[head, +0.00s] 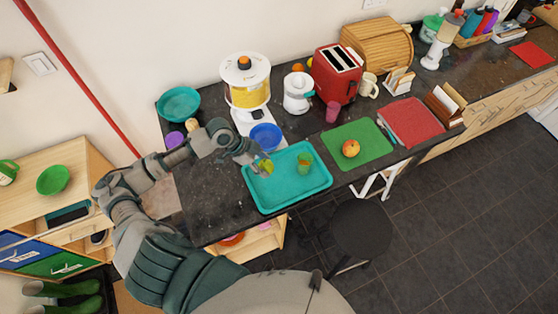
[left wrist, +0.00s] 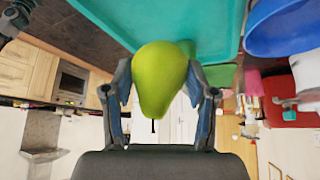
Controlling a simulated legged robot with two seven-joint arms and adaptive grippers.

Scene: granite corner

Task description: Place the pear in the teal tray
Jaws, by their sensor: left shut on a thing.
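The green pear (left wrist: 160,78) is between the two fingers of my left gripper (left wrist: 160,95) in the left wrist view, and the fingers are shut on it. In the head view the pear (head: 266,167) and my left gripper (head: 258,162) are over the left end of the teal tray (head: 290,205). I cannot tell whether the pear touches the tray. The tray also shows in the left wrist view (left wrist: 200,22). My right gripper does not show.
A blue bowl (head: 266,136) stands just behind the tray. A green board (head: 371,133) with a red and yellow fruit (head: 351,149) lies right of it. A white and yellow appliance (head: 246,85) and a red toaster (head: 337,75) stand farther back. Dark counter is clear at the front left.

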